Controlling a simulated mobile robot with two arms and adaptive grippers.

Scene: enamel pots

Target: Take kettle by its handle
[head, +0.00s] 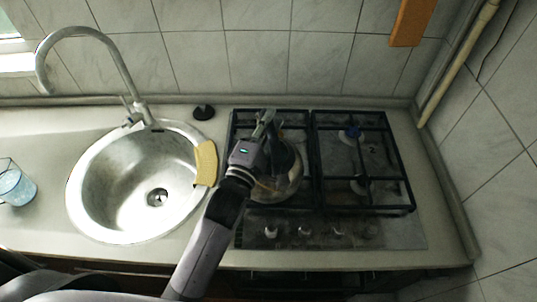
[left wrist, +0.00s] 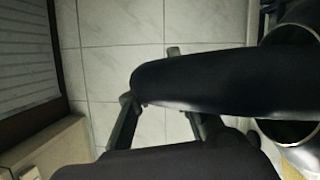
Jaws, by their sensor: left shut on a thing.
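The kettle (head: 290,178) is a shiny rounded metal pot on the left side of the gas hob. My left arm reaches over it from the front and covers part of it. My left gripper (head: 264,122) is at the top of the kettle, shut on its handle. In the left wrist view the thick black handle (left wrist: 205,82) runs between the gripper's fingers. Curved metal of the kettle shows at the right edge of that view (left wrist: 300,150). The exact finger contact is partly hidden by the handle. My right gripper is out of view.
The hob's right grate (head: 362,160) holds no pot. A round steel sink (head: 105,205) lies left of the hob, with a yellow cloth (head: 206,163) on its rim. A blue glass (head: 15,187) stands at far left. A tiled wall is behind.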

